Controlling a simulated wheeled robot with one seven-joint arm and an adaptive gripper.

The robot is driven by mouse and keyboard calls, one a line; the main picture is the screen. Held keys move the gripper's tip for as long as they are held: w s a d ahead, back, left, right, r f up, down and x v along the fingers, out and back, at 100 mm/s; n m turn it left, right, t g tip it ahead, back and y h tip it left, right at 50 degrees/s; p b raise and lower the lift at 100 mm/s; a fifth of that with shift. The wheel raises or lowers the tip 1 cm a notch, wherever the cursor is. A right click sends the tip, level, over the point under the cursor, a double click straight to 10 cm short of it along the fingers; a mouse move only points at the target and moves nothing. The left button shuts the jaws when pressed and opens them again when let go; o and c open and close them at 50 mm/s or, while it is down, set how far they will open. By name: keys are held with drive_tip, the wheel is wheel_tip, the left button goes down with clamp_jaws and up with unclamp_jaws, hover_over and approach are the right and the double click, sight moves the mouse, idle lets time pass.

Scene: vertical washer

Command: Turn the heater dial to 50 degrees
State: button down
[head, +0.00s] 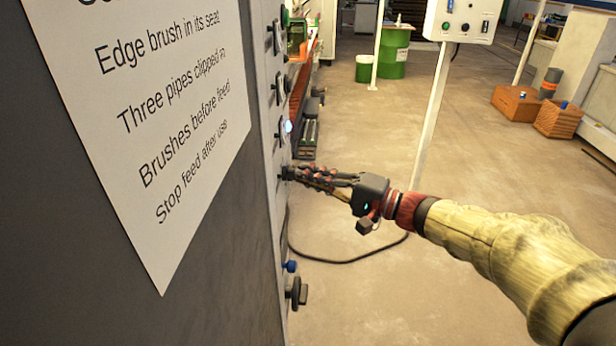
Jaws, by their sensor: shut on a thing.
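My gripper (292,173) reaches from the right to the narrow control face of the grey machine (262,125). Its fingers are shut on a small dark dial at that face, which I take to be the heater dial. The fingers hide most of the dial. The face is seen almost edge-on, so the dial's scale, pointer and setting cannot be read.
Dark switches (279,38) and a lit round button (287,126) sit above my gripper on the same face. A blue knob (290,266) and a black knob (298,292) stick out below. A control box on a post (432,120) stands behind my arm. A cable (345,259) lies on the floor.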

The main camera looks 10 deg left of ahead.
drive_tip(key=shift+r+m+p, duration=0.1)
drive_tip(key=shift+m+p, duration=0.2)
drive_tip(key=shift+p, duration=0.2)
drive_tip(key=shift+w+r+m+g+h+p, duration=0.1)
drive_tip(key=shift+w+m+g+h+p, duration=0.35)
drive_tip(key=shift+m+g+p, duration=2.8)
drive_tip(key=shift+w+r+m+g+h+p, duration=0.15)
drive_tip(key=shift+m+g+h+p, duration=0.4)
drive_tip(key=shift+m+p, duration=5.55)
drive_tip(key=shift+w+r+m+g+h+p, duration=0.2)
drive_tip(key=shift+m+g+h+p, duration=0.95)
drive_tip(key=shift+p, duration=7.5)
drive_tip(key=shift+w+f+n+g+y, duration=0.15)
drive_tip(key=shift+f+n+g+y, duration=0.05)
drive_tip(key=shift+n+g+y, duration=0.3)
drive_tip(key=c, duration=2)
unclamp_jaws()
drive_tip(key=shift+c, duration=0.2)
